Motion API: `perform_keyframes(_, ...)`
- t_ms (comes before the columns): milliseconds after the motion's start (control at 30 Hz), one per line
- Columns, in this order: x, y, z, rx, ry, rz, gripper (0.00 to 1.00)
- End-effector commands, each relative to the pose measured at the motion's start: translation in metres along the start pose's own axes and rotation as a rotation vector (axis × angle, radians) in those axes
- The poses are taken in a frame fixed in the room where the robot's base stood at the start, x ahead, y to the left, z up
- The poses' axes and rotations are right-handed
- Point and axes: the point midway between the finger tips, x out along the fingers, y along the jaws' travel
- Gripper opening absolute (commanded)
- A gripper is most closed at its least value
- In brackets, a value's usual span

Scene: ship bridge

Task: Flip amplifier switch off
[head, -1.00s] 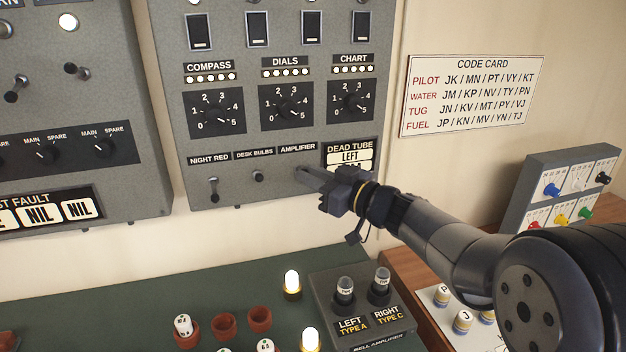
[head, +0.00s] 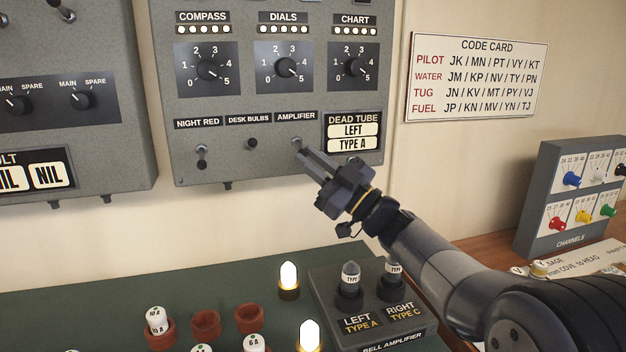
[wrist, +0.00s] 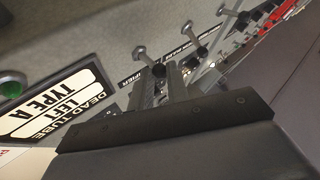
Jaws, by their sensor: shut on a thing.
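The amplifier switch (head: 296,142) is a small metal toggle under the AMPLIFIER label (head: 295,115) on the grey wall panel. My gripper (head: 304,157) reaches up to it from the lower right. It is shut on the lever. In the wrist view the lever's round tip (wrist: 140,52) sticks out past the two fingers (wrist: 158,88).
The desk bulbs switch (head: 252,143) and night red switch (head: 201,152) sit to the left. The dead tube plate (head: 352,137) is close on the right. Below, the bell amplifier box (head: 368,323) and lit bulbs stand on the green desk (head: 130,300).

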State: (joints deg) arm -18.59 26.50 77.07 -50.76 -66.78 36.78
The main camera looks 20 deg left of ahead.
Motion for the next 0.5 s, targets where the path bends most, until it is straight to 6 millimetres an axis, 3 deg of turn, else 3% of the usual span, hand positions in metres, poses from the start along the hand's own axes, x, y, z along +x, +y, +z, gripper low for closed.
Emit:
perform_keyframes(33, -0.0026, -0.0030, 0.0065, -0.009, 0.014, -0.003, 0.00)
perform_keyframes(500, -0.0010, -0.0017, 0.0067, -0.056, 0.079, -0.003, 0.00)
